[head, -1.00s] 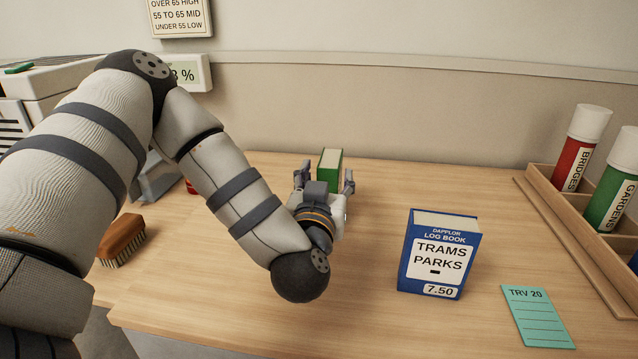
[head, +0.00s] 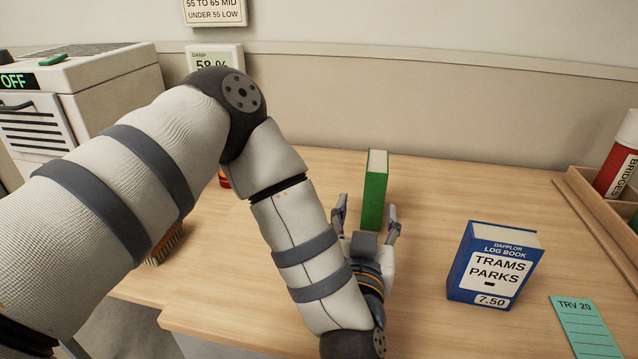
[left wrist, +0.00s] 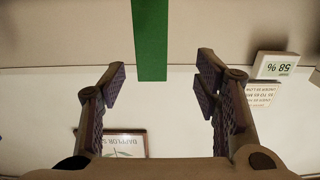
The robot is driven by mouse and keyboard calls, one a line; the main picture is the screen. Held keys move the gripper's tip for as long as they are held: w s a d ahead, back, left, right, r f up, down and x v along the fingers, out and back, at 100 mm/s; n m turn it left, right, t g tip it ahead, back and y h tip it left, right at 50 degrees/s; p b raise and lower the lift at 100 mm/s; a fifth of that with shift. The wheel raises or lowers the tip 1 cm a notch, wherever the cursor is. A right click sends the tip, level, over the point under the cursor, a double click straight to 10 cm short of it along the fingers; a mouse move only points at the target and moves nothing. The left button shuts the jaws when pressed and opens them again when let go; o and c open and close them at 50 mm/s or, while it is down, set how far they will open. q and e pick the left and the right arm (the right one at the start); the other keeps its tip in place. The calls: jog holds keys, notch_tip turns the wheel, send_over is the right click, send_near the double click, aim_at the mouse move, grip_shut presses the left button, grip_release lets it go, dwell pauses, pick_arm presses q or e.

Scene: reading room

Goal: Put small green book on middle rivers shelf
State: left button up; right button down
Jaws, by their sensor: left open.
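The small green book (head: 375,190) stands upright on the wooden table, with its white page edges on top. My left gripper (head: 366,212) is open in front of it, with one finger to each side of the book's line. In the left wrist view the green book (left wrist: 150,40) shows between and beyond the open fingers (left wrist: 157,75), touching neither. The middle rivers shelf is not in view. My right gripper is not in view.
A blue log book (head: 493,265) stands to the right, near a teal card (head: 583,325). A wooden rack (head: 590,205) holds a red tube (head: 618,165) at the right. A brush (head: 166,245) lies partly behind my left arm. A white machine (head: 85,95) is at the left.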

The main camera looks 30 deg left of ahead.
aim_at(376, 175)
pick_arm(q)
jog(key=x, duration=0.8)
jog(key=d+b+x, duration=0.1)
jog(key=x, duration=0.2)
jog(key=shift+w+a+r, duration=0.15)
jog(key=shift+w+r, duration=0.05)
jog(key=shift+w, duration=0.3)
jog(key=shift+r, duration=0.1)
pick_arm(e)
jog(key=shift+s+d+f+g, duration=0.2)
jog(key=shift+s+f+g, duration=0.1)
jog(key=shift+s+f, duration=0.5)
pick_arm(q)
jog(key=c, duration=1.3)
grip_shut()
